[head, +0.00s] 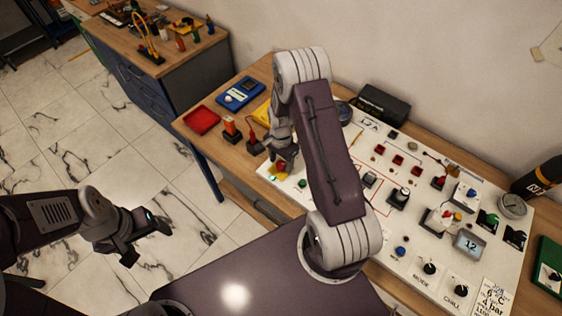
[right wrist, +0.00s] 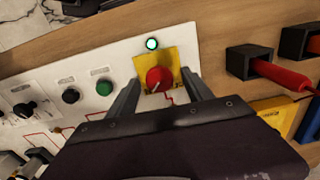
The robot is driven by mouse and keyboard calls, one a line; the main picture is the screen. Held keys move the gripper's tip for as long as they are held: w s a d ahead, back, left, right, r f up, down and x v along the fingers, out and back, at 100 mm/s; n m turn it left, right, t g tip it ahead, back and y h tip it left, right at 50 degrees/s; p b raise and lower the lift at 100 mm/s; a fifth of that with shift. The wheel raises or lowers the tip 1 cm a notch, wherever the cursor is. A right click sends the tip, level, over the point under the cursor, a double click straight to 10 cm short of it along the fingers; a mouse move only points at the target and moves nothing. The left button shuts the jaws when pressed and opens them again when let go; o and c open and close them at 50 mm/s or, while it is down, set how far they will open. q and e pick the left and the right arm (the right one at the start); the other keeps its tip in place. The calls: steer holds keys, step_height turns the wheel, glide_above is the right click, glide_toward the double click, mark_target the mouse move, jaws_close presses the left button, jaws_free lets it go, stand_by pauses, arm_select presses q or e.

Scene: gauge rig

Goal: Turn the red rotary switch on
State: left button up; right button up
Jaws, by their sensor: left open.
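The red rotary switch (right wrist: 159,79) is a round red knob on a yellow plate (right wrist: 175,58) at the panel's corner. It also shows partly under my right gripper in the head view (head: 281,166). My right gripper (right wrist: 160,84) is open, with one finger on each side of the knob; gaps show between the fingers and the knob. A lamp (right wrist: 152,44) beside the plate glows green with a bright centre. My left gripper (head: 148,240) is open and empty, over the floor left of the bench, far from the panel.
Green (right wrist: 104,87) and black (right wrist: 71,95) buttons sit near the switch.

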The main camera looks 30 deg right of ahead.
mark_target(281, 164)
step_height(281, 164, up, 9)
steer(key=b, duration=0.1)
steer(key=shift+b, duration=0.35)
stand_by(0.3)
